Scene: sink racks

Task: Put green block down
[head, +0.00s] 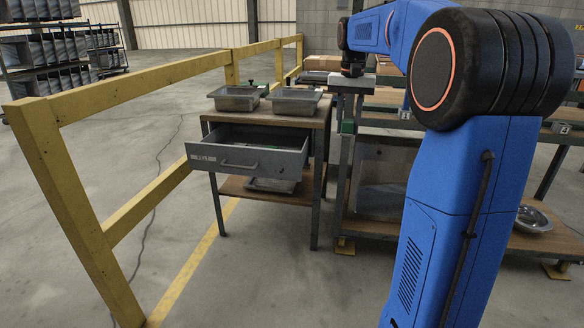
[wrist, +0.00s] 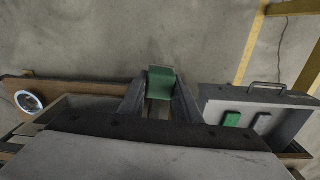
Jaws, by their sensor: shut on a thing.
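My gripper (head: 348,112) is shut on a green block (head: 348,127). It points down just right of the small wooden-topped table (head: 318,118). In the wrist view the green block (wrist: 161,82) sits between the two dark fingers of my gripper (wrist: 160,98), over bare floor. The grey drawer (head: 247,157) of the table is pulled open. In the wrist view the open drawer (wrist: 213,94) lies right of the block. It holds a second green piece (wrist: 231,119) and a dark grey piece (wrist: 262,123).
Two metal trays, a left one (head: 237,99) and a right one (head: 295,103), stand on the table top. A yellow rail (head: 165,70) runs along the left. A workbench with a metal bowl (head: 533,219) on its lower shelf stands right. Floor before the drawer is clear.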

